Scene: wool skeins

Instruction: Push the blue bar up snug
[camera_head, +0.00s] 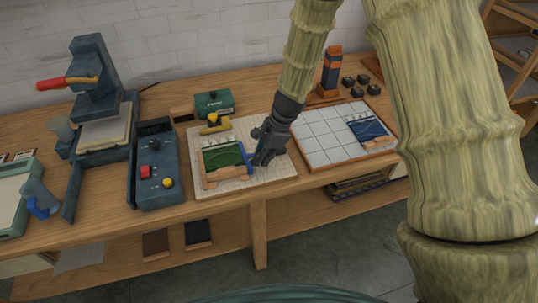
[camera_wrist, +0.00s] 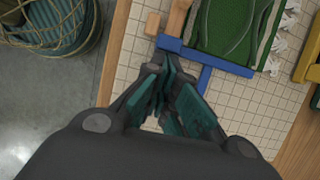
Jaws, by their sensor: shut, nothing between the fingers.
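The blue bar (camera_wrist: 222,61) is T-shaped in the wrist view, with a short stem pointing away from the green woven piece (camera_wrist: 228,25). Its long side lies along that piece's near edge; I cannot tell whether a thin gap is left. In the head view the blue bar (camera_head: 247,158) shows as a narrow strip right of the green piece (camera_head: 222,157). My gripper (camera_wrist: 166,72) is shut and empty, its tips close to the bar's left end in the wrist view. Contact is unclear. In the head view my gripper (camera_head: 262,157) is beside the bar, partly covering it.
All lie on a white gridded mat (camera_head: 278,176). A yellow item (camera_head: 215,126) stands behind. A second gridded board (camera_head: 318,140) is to the right, a blue control box (camera_head: 157,168) to the left.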

